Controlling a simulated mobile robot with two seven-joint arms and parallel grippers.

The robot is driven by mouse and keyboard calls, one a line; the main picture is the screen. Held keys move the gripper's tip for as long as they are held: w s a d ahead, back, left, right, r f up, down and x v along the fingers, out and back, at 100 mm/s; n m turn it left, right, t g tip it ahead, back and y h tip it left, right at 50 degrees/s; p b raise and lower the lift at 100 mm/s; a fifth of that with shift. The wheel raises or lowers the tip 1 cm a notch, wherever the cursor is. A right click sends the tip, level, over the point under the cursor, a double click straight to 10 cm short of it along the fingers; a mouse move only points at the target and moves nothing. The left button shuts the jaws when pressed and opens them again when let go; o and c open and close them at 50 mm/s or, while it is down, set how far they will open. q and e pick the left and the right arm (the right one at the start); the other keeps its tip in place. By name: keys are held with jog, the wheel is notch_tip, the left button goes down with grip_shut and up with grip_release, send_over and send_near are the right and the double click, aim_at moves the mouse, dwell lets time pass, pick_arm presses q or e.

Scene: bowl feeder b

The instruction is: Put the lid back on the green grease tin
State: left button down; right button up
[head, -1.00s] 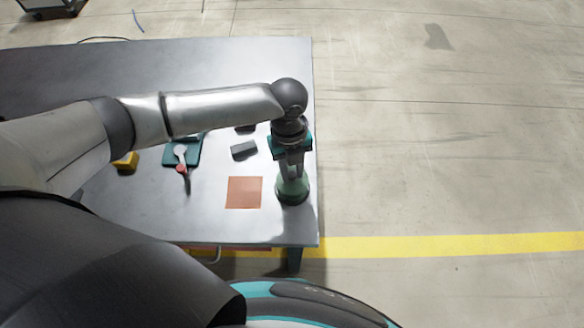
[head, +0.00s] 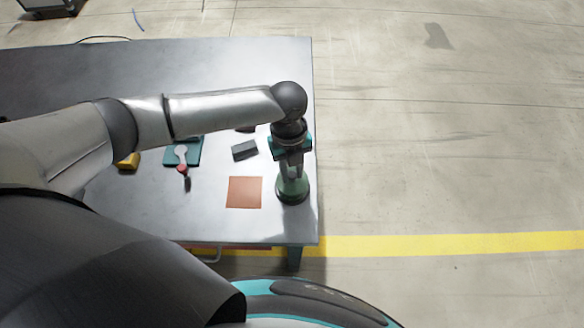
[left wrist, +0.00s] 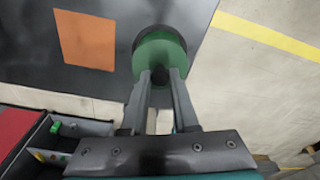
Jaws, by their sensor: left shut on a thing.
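My left gripper (head: 291,170) points straight down at the near right corner of the table. It is shut on the green lid (left wrist: 160,52), with its fingers close together at the near side of the lid in the left wrist view (left wrist: 161,74). The green grease tin (head: 293,198) is directly under the lid, and mostly a dark round edge of it shows. Lid and tin overlap in both views, so I cannot tell whether the lid touches the tin or is fully seated. My right gripper is not in view.
A flat orange square (head: 244,192) lies left of the tin. A grey block (head: 244,150), a teal board (head: 200,149) with a white and red tool (head: 181,156), and a yellow object (head: 128,161) lie farther left. The table's right edge is close beside the tin.

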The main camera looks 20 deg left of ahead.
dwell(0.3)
pick_arm(q)
jog(key=shift+c, duration=0.6)
grip_release()
jog(key=shift+r+p, duration=3.55)
jog(key=shift+p, duration=0.15)
grip_shut()
